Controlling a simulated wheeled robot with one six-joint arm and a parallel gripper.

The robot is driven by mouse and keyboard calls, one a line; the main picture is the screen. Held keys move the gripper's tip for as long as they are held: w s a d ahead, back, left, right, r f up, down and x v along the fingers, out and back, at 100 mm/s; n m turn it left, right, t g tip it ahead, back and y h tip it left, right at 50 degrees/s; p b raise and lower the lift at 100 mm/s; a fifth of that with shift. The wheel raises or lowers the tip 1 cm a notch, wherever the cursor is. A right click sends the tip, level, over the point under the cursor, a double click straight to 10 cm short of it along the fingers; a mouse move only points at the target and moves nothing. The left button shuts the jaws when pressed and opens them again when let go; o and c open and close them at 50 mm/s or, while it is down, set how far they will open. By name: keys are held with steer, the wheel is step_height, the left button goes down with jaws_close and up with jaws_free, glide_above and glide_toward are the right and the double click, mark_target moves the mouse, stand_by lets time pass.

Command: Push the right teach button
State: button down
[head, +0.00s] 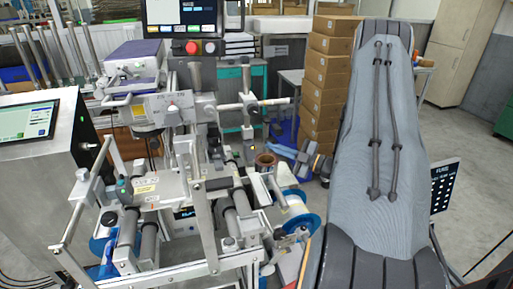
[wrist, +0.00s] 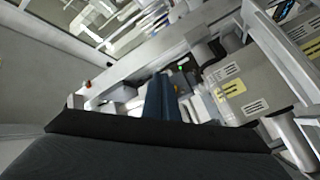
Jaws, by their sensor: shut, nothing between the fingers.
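My gripper (head: 278,149) points left in the head view, near the brown roll core (head: 265,160) on the machine. Its blue fingers are together and empty; they also show as one narrow blue bar in the wrist view (wrist: 160,84). A small dark box (head: 252,147) with a tiny light stands just left of the fingertips in the head view. In the wrist view a dark box with a green light (wrist: 181,68) lies just beyond the fingertips, slightly right. I cannot make out a labelled teach button, nor whether the fingers touch anything.
The labelling machine (head: 160,180) with rollers, rails and blue reels (head: 299,225) fills the left and middle. A red button (head: 192,47) is below the upper screen. A touch screen (head: 28,120) stands far left. Stacked cartons (head: 325,80) are behind. Open floor lies right.

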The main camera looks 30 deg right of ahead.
steer(key=shift+w+a, duration=0.25)
steer(key=shift+a, duration=0.6)
stand_by(1.5)
steer(key=shift+w+a, duration=0.1)
steer(key=shift+a, duration=0.35)
steer(key=shift+a, duration=0.3)
stand_by(0.6)
steer(key=shift+d, duration=0.75)
steer(key=d, duration=0.1)
steer(key=s+d, duration=0.1)
steer(key=d, duration=0.2)
steer(key=shift+s+d, duration=0.25)
steer(key=shift+d, duration=0.15)
